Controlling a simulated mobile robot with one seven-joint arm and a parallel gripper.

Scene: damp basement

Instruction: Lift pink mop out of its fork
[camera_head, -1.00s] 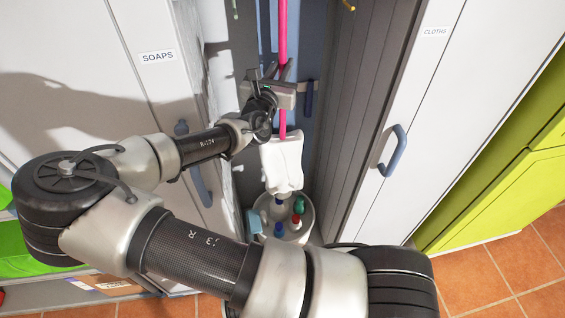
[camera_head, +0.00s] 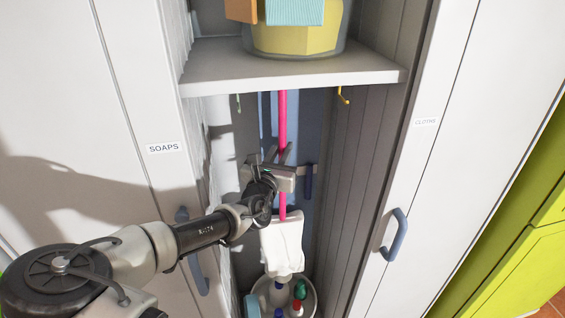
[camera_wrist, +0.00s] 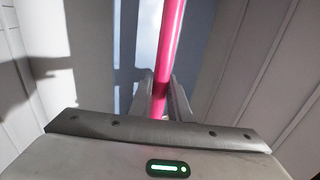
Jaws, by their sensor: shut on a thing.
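The pink mop stands upright inside the narrow open cabinet bay. Its pink handle (camera_head: 282,120) runs up behind the shelf, and its white cloth head (camera_head: 283,246) hangs above a bucket. My gripper (camera_head: 283,160) is shut on the handle above the head. In the wrist view the handle (camera_wrist: 169,55) passes between the two fingers of my gripper (camera_wrist: 160,98). My gripper hides the place where fork and handle would meet.
A shelf (camera_head: 290,74) carrying a yellow container (camera_head: 292,38) crosses the bay above. A bucket with several bottles (camera_head: 313,300) stands below. A yellow hook (camera_head: 343,95) hangs at upper right. Cabinet doors labelled SOAPS (camera_head: 163,148) and CLOTHS (camera_head: 426,122) flank the bay.

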